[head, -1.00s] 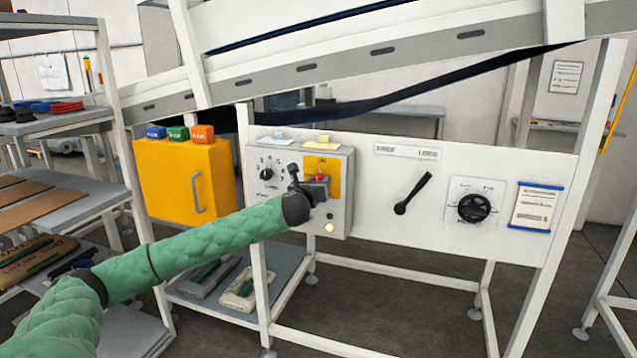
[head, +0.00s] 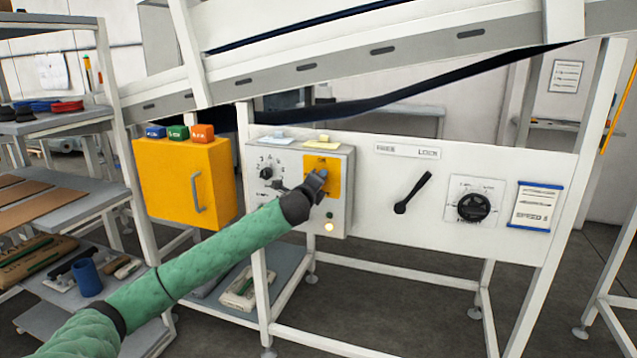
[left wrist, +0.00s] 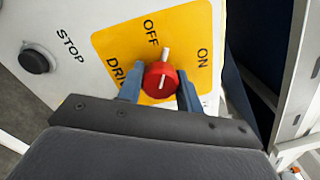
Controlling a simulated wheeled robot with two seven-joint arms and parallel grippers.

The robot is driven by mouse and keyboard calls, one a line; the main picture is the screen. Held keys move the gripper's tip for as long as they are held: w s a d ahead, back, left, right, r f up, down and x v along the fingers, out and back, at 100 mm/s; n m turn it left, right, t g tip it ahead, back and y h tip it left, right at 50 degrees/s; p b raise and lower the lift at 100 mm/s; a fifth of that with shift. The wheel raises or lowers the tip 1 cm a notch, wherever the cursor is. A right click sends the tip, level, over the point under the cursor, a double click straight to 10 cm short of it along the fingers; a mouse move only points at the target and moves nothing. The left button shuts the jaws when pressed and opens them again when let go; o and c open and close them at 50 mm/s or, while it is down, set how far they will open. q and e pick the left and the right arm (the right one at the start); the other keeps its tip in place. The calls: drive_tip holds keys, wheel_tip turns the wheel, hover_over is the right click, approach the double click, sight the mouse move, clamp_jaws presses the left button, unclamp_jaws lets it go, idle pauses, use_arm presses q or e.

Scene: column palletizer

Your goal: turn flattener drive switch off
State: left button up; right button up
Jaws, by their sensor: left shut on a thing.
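The flattener drive switch is a red round knob (left wrist: 160,82) with a white pointer bar, on a yellow plate (left wrist: 107,44) marked OFF, ON and a partly hidden DRIVE label. The pointer lies between OFF and ON, nearer OFF. My left gripper (left wrist: 160,92) has its blue fingers on both sides of the knob, shut on it. In the head view my left gripper (head: 317,180) is at the yellow plate (head: 322,164) on the grey control box (head: 339,205) and hides the knob. My right gripper is not in view.
A black STOP button (left wrist: 36,60) is beside the plate. The box also has a numbered dial (head: 265,172) and a lit yellow lamp (head: 329,227). A black lever (head: 412,194) and round dial (head: 474,207) are to the right, a yellow cabinet (head: 180,180) to the left.

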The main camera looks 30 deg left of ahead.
use_arm(q)
drive_tip(key=n, duration=0.2)
drive_tip(key=shift+f+n, duration=0.1)
drive_tip(key=shift+n, duration=1.6)
drive_tip(key=o, duration=0.9)
drive_tip(key=shift+o, duration=0.4)
drive_tip(key=shift+n, duration=0.3)
drive_tip(key=shift+s, duration=0.15)
